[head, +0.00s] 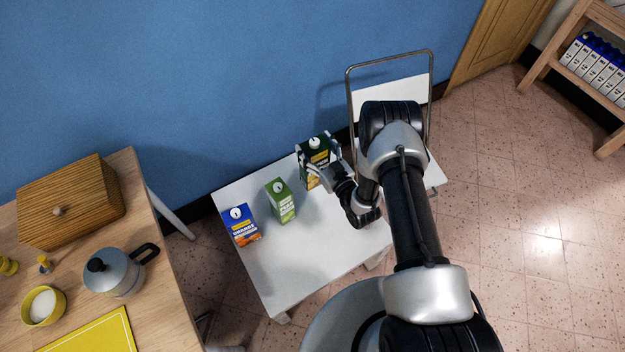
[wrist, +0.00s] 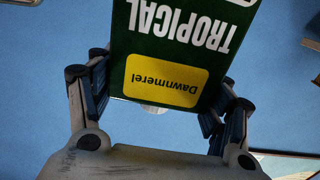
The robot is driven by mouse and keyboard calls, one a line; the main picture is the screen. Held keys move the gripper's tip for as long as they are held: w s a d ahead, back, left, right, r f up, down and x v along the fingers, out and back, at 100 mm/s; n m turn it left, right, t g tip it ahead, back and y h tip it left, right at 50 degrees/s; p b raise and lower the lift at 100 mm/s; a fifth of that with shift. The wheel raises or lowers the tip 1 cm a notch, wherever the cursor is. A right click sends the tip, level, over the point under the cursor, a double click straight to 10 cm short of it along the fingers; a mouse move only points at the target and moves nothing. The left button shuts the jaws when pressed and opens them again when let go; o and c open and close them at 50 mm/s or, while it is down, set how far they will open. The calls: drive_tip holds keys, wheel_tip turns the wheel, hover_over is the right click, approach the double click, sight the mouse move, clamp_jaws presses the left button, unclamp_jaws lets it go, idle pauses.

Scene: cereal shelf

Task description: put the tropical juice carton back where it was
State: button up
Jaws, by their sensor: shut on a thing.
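The tropical juice carton (head: 312,157) is dark green with a yellow label and a white cap, and stands about upright at the far side of the white table (head: 290,262). In the wrist view the carton (wrist: 180,40) shows upside down, with "TROPICAL" and "Dawnmerel" readable. My gripper (head: 320,168) is shut on it, one finger on each side; the fingers also show in the wrist view (wrist: 158,100). I cannot tell whether the carton's base touches the table, as its lower part is partly hidden by my gripper.
A light green carton (head: 281,202) and a blue and orange carton (head: 242,227) stand to the left on the white table. A grey metal frame (head: 390,62) rises behind my arm. A wooden table with a box (head: 70,205) and moka pot (head: 114,274) is at left.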

wheel_tip(320, 180, down, 15)
drive_tip(key=b, duration=0.5)
drive_tip(key=shift+r, duration=0.15)
drive_tip(key=o, duration=2.1)
drive_tip(key=shift+f, duration=0.2)
drive_tip(key=shift+c, duration=0.2)
drive_tip(key=shift+r, duration=0.1)
